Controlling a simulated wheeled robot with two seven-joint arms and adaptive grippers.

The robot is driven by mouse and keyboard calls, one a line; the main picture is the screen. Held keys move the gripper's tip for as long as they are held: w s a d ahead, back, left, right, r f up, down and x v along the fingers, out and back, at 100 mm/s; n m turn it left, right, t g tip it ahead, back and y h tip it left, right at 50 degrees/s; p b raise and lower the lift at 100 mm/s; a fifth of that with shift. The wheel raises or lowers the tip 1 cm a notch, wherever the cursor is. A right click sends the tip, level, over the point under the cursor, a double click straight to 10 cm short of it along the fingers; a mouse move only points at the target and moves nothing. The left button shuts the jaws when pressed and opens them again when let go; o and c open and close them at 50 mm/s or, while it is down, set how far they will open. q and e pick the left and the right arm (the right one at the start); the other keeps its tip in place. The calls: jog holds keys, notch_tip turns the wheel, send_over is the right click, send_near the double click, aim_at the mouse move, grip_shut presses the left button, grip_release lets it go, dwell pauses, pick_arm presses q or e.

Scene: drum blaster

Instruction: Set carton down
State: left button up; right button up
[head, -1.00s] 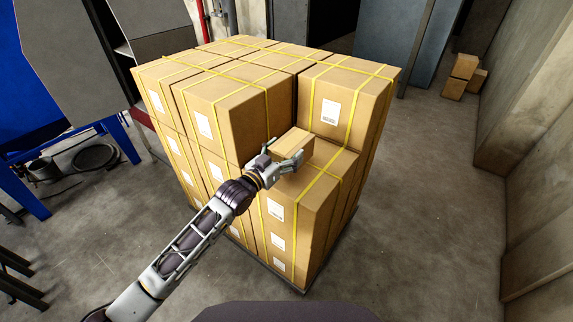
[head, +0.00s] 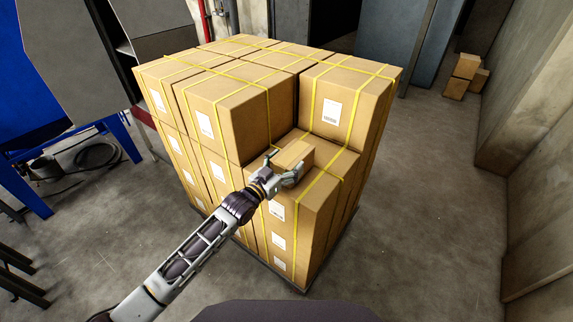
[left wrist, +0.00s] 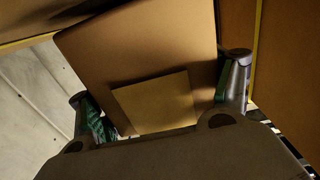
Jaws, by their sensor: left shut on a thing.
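A small brown carton (head: 295,153) is held between the fingers of my left gripper (head: 284,167). It is over the lower front step of a strapped stack of large boxes (head: 232,108), beside a taller box. I cannot tell whether its underside touches the box top (head: 328,160). In the left wrist view the carton (left wrist: 140,62) fills the space between the two fingers (left wrist: 165,95), with a lighter square patch on its near face. My right gripper is not in view.
Yellow straps cross the stack, which stands on a dark pallet (head: 290,285). Small boxes (head: 465,75) lie by the right wall. A blue frame (head: 25,190) stands at the left. The floor right of the stack is clear.

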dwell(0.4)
pick_arm(q)
jog(key=o, duration=1.2)
jog(key=shift+f, duration=0.25)
jog(key=shift+c, duration=0.2)
jog(key=o, duration=0.4)
jog(key=shift+o, duration=0.2)
jog(key=shift+r, duration=0.15)
